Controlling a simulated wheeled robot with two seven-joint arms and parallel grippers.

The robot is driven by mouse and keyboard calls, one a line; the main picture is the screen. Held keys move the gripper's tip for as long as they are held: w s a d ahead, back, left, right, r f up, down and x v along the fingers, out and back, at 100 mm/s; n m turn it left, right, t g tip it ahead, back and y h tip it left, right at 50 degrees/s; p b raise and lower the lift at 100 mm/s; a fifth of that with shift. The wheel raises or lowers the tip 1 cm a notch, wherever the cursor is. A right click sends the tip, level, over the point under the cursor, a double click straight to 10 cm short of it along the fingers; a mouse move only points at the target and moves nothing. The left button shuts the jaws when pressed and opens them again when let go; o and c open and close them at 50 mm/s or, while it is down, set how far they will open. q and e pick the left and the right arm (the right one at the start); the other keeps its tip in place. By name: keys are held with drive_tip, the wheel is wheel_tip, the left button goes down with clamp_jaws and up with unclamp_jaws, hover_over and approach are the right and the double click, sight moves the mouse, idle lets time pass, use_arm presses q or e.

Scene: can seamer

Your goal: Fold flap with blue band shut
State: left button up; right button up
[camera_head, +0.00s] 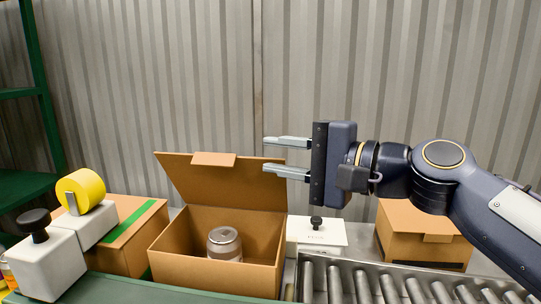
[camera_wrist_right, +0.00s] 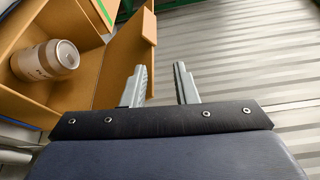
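An open cardboard box (camera_head: 215,272) stands in the middle of the head view, with its large flap (camera_head: 222,183) raised at the back and a small tab on the flap's top edge. A can (camera_head: 224,243) stands inside; the can also shows in the right wrist view (camera_wrist_right: 46,61). My right gripper (camera_head: 267,154) is open and empty, its fingers pointing left at the flap's upper right edge; I cannot tell if they touch it. In the right wrist view the raised flap (camera_wrist_right: 122,62) is just left of the fingers. My left gripper is out of view.
A closed box with a green band (camera_head: 135,225) is at left, behind a tape dispenser with a yellow roll (camera_head: 80,190). A white block with a black knob (camera_head: 317,236) and a closed box with a dark band (camera_head: 420,236) are at right, behind a roller conveyor (camera_head: 400,285).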

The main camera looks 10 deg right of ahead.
drive_tip(key=f+b+v, duration=0.1)
drive_tip(key=v, duration=0.5)
drive_tip(key=shift+f+b, duration=0.2)
drive_tip(key=shift+b, duration=0.2)
drive_tip(key=shift+s, duration=0.15)
